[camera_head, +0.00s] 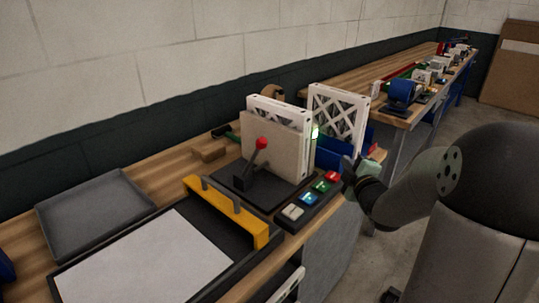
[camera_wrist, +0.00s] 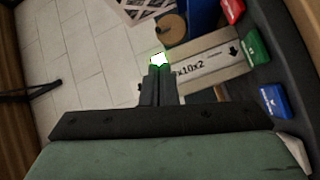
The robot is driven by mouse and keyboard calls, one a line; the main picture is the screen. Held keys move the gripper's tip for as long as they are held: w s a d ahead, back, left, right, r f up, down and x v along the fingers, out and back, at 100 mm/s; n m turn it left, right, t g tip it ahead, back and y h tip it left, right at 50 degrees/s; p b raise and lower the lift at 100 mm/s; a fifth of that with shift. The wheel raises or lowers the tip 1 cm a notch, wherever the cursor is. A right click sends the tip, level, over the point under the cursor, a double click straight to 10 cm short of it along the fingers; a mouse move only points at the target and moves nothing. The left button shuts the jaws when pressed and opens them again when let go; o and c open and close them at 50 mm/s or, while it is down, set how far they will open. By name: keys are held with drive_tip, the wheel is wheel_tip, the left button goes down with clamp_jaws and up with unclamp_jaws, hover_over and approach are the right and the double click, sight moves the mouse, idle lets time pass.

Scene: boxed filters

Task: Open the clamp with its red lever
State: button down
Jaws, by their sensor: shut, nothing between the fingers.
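The clamp (camera_head: 243,184) stands on a dark base plate on the bench, with a black lever tipped by a red knob (camera_head: 261,142). The lever leans up against the front of an upright beige filter box (camera_head: 283,146). My gripper (camera_head: 347,170) is to the right of the box, apart from the lever and beside the button panel. In the wrist view the fingers (camera_wrist: 158,78) are together and empty. The beige box with printed text (camera_wrist: 205,63) shows just beyond them. The red lever is not visible in the wrist view.
A button panel (camera_head: 310,198) with several coloured buttons lies right of the clamp. White lattice-faced filters (camera_head: 338,112) stand behind. A yellow handled bar (camera_head: 226,211) crosses the dark-framed white surface in front. An empty grey tray (camera_head: 95,212) is at left. A green light (camera_head: 316,132) glows beside the box.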

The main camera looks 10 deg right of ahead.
sight(265, 147)
drive_tip(key=s+a+n+y, duration=0.4)
drive_tip(key=a+y, duration=0.1)
drive_tip(key=a, duration=0.2)
drive_tip(key=s+a+r+n+y, duration=0.1)
drive_tip(key=s+a+n+y, duration=0.3)
drive_tip(key=a+n+y, duration=0.1)
drive_tip(key=shift+s+a+r+n, duration=0.25)
drive_tip(key=shift+s+a+n, duration=0.1)
drive_tip(key=shift+a, duration=0.55)
drive_tip(key=shift+w, duration=0.1)
drive_tip(key=p+x, duration=0.1)
drive_tip(key=x, duration=0.3)
drive_tip(key=p+x, duration=0.1)
drive_tip(key=x, duration=0.3)
drive_tip(key=p+x, duration=0.1)
drive_tip(key=x, duration=0.3)
drive_tip(key=shift+w+a+r+p, duration=0.25)
drive_tip(key=shift+r+p, duration=0.05)
drive_tip(key=shift+w+a, duration=0.25)
drive_tip(key=shift+w, duration=0.25)
